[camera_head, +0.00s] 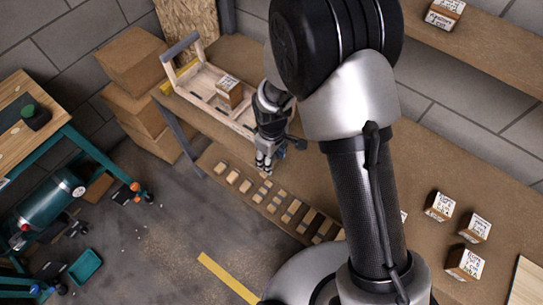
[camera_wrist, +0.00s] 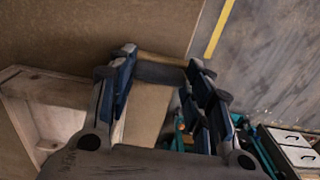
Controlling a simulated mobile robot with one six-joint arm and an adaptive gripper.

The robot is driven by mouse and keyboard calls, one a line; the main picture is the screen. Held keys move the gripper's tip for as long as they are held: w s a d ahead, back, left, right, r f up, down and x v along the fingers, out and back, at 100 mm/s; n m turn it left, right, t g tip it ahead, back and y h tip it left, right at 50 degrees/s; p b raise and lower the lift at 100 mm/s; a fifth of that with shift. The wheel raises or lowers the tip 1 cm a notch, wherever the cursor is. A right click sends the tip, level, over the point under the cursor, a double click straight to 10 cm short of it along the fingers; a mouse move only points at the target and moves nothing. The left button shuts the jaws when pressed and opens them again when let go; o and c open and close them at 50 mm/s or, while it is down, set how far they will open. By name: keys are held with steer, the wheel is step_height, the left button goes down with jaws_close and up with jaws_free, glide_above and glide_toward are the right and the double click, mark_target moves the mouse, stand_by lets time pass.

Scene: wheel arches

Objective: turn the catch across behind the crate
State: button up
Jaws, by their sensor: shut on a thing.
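The crate (camera_head: 187,88) is a pale open wooden tray with a grey-gripped handle at its far left end, on the brown bench top. Its wooden wall (camera_wrist: 35,95) shows at the left of the wrist view. My gripper (camera_head: 264,165) is low beside the crate's near right end. In the wrist view my gripper (camera_wrist: 160,76) is closed on a dark grey bar with a tan edge, which I take to be the catch (camera_wrist: 160,72). The catch is hidden in the head view, and its turned angle cannot be told.
A small labelled box (camera_head: 229,91) sits in the crate. Several small wooden blocks (camera_head: 290,211) lie below the gripper, and labelled boxes (camera_head: 440,206) stand at the right. Cardboard boxes (camera_head: 132,62) are stacked at the left. A teal workbench (camera_head: 50,150) is beyond the open floor.

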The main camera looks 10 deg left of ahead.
stand_by(0.4)
steer(key=o, duration=1)
steer(key=shift+o, duration=0.2)
steer(key=shift+r, duration=0.1)
step_height(320, 180, up, 12)
